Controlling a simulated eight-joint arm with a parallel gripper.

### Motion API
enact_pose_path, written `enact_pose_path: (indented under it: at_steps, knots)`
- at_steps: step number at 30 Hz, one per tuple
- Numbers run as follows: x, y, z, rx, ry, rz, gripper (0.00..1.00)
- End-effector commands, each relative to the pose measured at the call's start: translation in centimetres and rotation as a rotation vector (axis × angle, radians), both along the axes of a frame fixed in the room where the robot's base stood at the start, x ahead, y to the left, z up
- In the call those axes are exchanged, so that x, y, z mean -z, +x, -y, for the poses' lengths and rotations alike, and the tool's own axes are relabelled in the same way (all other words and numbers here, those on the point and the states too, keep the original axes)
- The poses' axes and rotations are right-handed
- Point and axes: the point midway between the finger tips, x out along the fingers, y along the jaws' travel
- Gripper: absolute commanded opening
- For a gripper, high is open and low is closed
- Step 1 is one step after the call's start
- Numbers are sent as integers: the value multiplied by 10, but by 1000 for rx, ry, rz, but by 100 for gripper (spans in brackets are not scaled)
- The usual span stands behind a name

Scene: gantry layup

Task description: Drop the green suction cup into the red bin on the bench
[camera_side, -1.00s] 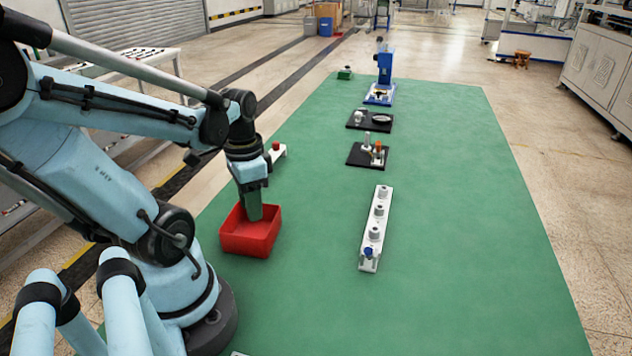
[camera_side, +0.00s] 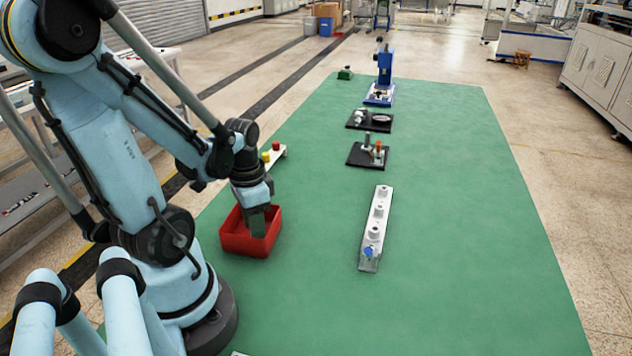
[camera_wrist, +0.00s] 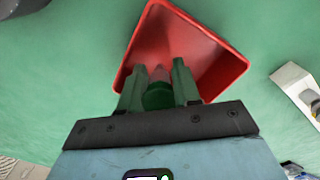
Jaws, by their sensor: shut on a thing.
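The red bin (camera_side: 238,243) stands on the green bench top at the left, close to my arm. It also fills the upper middle of the wrist view (camera_wrist: 225,65). My gripper (camera_side: 258,228) points down with its fingers inside the bin's outline in the side view. In the wrist view my gripper (camera_wrist: 157,80) has the green suction cup (camera_wrist: 158,97) between its two green fingers, shut on it. A pinkish-grey tip shows on the cup's far end, against the bin's inside. The cup is hidden by the fingers in the side view.
A white rail (camera_side: 377,228) with several pale fittings and a blue one lies right of the bin. Two black trays (camera_side: 367,155) with small parts and a blue press (camera_side: 384,72) stand farther back. A button box (camera_side: 276,154) is behind my gripper. The right bench side is clear.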

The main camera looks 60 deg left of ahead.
Motion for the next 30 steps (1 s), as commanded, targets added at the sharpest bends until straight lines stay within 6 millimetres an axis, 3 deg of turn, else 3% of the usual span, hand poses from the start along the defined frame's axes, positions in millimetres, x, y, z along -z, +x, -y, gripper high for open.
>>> enact_pose_path:
  at_steps: [1,2,7,19,30]
  knots:
    - [0,0,0,0,0,0,0]
    - [0,0,0,0,0,0,36]
    - [0,0,0,0,0,0,62]
    - [-5,0,0,0,0,0,62]
    - [-35,0,0,0,0,0,62]
